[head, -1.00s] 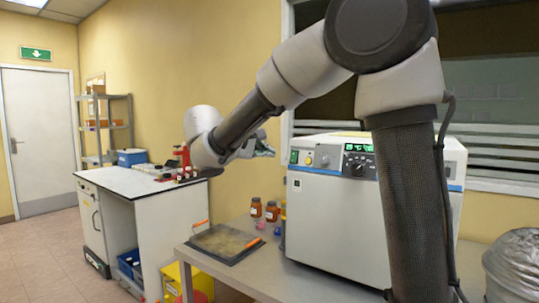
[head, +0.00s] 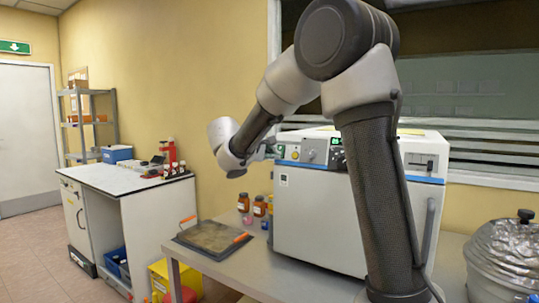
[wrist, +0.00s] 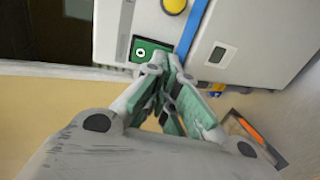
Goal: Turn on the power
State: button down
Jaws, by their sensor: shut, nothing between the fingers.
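A white benchtop machine (head: 315,215) with a blue stripe stands on the metal table. Its green power switch (head: 281,151) is at the left end of the front panel, beside a yellow button (head: 295,153). In the wrist view the green switch (wrist: 143,52) carries a white round mark, with the yellow button (wrist: 174,5) near the top edge. My gripper (wrist: 168,68) is shut and empty, its fingertips at the switch's lower right corner in that view. I cannot tell whether they touch it. In the head view my gripper (head: 268,150) is small, close to the panel's left end.
A dark tray (head: 212,238) with orange handles and several brown bottles (head: 260,206) are on the metal table left of the machine. A foil-covered container (head: 510,255) stands at the right. A white cabinet (head: 125,185) is at the left.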

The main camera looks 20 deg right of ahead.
jog(key=shift+w+d+f, duration=0.15)
jog(key=shift+d, duration=0.05)
dwell(0.4)
jog(key=shift+r, duration=0.8)
jog(key=shift+a, duration=0.1)
